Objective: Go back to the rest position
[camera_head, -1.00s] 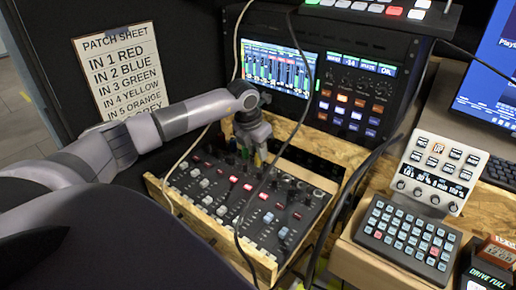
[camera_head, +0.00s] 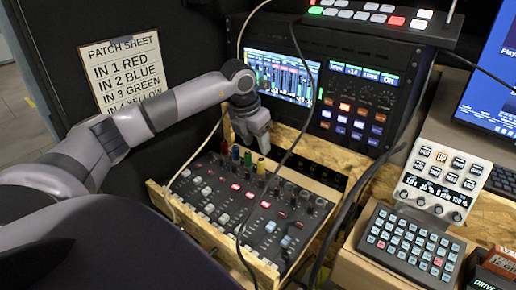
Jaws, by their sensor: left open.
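My left arm comes in from the left and bends down over the back of the mixer (camera_head: 205,207). My left gripper (camera_head: 259,143) is open and hangs just above the mixer's back edge, by a row of coloured plugs. The red plug (camera_head: 223,146), green plug (camera_head: 248,158) and yellow plug (camera_head: 262,167) stand upright in the mixer. The gap between the fingertips is hard to see from here, and nothing shows held in them. My right gripper is not in view.
A wooden frame (camera_head: 310,150) surrounds the mixer, and dark cables hang across it. A rack with a lit screen (camera_head: 285,77) stands behind. A patch sheet (camera_head: 120,70) hangs at the left. A button keypad (camera_head: 410,245) and a white control panel (camera_head: 437,182) are at the right.

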